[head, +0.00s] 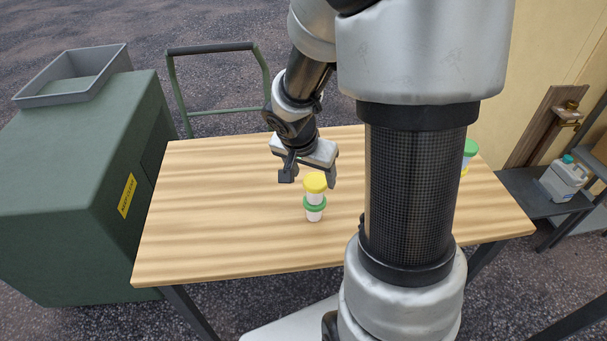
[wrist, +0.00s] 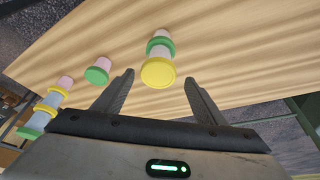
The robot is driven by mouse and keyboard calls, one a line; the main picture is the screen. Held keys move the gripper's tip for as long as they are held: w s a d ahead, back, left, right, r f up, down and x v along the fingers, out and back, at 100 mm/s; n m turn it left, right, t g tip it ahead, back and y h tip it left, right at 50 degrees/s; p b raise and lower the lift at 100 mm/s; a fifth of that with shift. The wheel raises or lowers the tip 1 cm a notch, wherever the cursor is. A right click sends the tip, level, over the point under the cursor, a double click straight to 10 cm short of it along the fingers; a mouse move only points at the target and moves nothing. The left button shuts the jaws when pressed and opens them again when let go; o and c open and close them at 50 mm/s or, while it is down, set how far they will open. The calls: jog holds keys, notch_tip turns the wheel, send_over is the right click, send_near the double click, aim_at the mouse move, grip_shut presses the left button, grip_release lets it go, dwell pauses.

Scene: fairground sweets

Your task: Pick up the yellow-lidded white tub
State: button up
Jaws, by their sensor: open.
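The yellow-lidded white tub (head: 315,185) stands upright on top of a green-lidded white tub (head: 314,212) on the wooden table. In the wrist view its yellow lid (wrist: 158,73) faces the camera, with the green lid (wrist: 155,44) of the lower tub partly hidden behind it. My gripper (head: 308,180) is open and empty, just behind and above the stack in the head view. In the wrist view the lid appears between the fingertips (wrist: 159,77), with gaps on both sides. I cannot tell whether the fingertips are level with the tub.
A separate green-lidded tub (wrist: 98,74) and a group of stacked tubs (wrist: 46,108) stand left in the wrist view. In the head view, tubs (head: 470,148) show partly behind my arm. A green cabinet (head: 80,180) stands left of the table (head: 220,240), whose left half is clear.

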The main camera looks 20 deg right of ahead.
aim_at(315, 182)
jog(key=x, duration=0.5)
jog(key=shift+s+f+b, duration=0.15)
jog(key=shift+s+b, duration=0.05)
jog(key=shift+b, duration=0.2)
jog(key=c, duration=1)
